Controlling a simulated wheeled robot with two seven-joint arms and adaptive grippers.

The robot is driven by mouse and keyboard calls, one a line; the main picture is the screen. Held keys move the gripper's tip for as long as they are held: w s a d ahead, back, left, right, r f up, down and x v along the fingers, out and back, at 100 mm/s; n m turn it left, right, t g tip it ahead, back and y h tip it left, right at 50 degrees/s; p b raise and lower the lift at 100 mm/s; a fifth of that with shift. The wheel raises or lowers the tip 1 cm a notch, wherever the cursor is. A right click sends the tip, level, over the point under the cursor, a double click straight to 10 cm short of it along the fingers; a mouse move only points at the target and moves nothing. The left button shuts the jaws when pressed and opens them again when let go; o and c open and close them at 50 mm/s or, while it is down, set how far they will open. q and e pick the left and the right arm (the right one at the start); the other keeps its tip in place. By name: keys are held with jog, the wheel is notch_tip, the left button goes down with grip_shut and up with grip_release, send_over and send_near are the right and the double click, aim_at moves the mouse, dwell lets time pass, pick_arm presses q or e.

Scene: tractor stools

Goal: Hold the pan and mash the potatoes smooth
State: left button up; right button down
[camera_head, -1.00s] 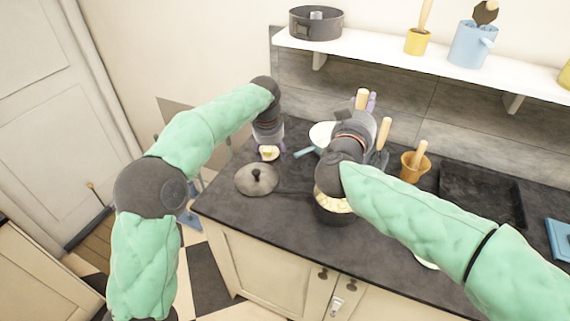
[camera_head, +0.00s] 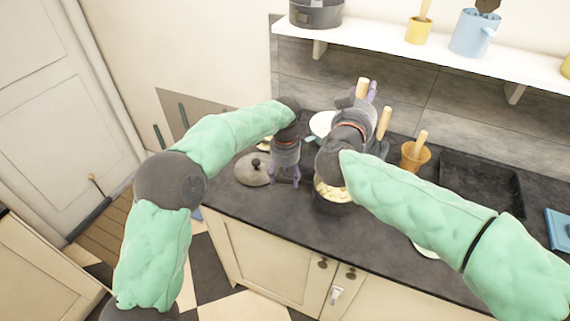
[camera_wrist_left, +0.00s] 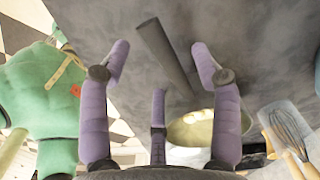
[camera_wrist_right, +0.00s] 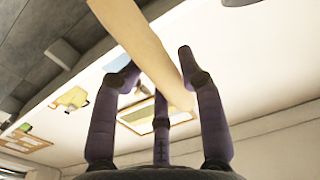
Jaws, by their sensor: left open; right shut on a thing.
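The dark pan (camera_head: 332,207) stands on the dark counter with pale yellow potato pieces (camera_head: 333,191) in it, partly covered by my right arm. Its long dark handle shows in the left wrist view (camera_wrist_left: 165,55). My left gripper (camera_head: 284,182) is open above that handle, with the handle lying between its spread fingers, apart from them as far as I can tell. My right gripper (camera_head: 368,95) is shut on a pale wooden handle (camera_wrist_right: 145,40), taken to be the masher's. The masher's lower end is hidden behind my arm.
A grey lid (camera_head: 252,170) lies left of the pan. An orange pot (camera_head: 415,158) with a wooden handle and a black tray (camera_head: 482,183) stand to the right. A white pan (camera_head: 321,122) is behind. A shelf (camera_head: 400,50) runs above.

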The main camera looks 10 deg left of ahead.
aim_at(285, 181)
pick_arm(q)
jog(key=shift+f, duration=1.65)
jog(key=c, duration=1.3)
jog(key=shift+o, duration=0.2)
